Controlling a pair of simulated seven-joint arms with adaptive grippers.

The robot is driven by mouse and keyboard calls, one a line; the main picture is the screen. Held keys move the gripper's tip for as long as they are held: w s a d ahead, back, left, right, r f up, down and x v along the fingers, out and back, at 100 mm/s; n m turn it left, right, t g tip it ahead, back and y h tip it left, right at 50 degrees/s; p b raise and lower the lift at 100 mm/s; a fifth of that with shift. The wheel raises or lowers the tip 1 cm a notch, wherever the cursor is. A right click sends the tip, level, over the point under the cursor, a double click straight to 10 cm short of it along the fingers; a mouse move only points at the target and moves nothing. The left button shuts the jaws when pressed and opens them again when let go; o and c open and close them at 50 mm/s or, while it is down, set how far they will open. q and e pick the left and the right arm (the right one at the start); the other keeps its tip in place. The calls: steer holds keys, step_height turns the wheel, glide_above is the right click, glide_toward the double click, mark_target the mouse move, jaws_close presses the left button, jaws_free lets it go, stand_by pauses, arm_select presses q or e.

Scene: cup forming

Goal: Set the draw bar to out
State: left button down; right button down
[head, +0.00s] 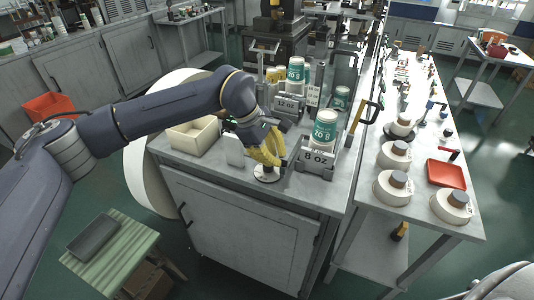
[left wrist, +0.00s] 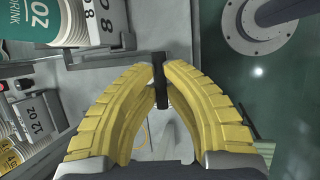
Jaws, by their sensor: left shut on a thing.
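My left gripper (head: 268,152) reaches down at the front of the grey cabinet top, just left of the 8 oz cup holder (head: 318,158). In the left wrist view its yellow fingers (left wrist: 161,75) are closed at the tips on a short, dark upright bar (left wrist: 161,88). This looks like the grip of the draw bar; the rest of the bar is hard to make out. In the head view the fingers hide the bar. A pale round disc (head: 266,174) lies just below the fingertips. My right gripper is not in view.
Cups stand in 8 oz and 12 oz (head: 288,105) holders right of and behind the gripper. A cream bin (head: 193,136) sits to the left. A side table (head: 420,178) at right carries white rolls (head: 394,155) and a red tray (head: 446,174).

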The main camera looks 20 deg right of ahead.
arm_select(q)
steer(key=shift+s+a+f, duration=0.1)
steer(key=shift+s+f, duration=0.2)
steer(key=c, duration=1.9)
jaws_free()
steer(key=shift+c, duration=0.2)
steer(key=o, duration=0.5)
steer(key=shift+r, duration=0.15)
steer(key=shift+o, duration=0.2)
steer(key=shift+w, duration=0.1)
steer(key=shift+r, duration=0.15)
steer(key=shift+w+a+r, duration=0.1)
steer(key=shift+a+r, duration=0.05)
steer(key=shift+r, duration=0.1)
steer(key=v, duration=1.1)
steer(key=shift+r, duration=0.1)
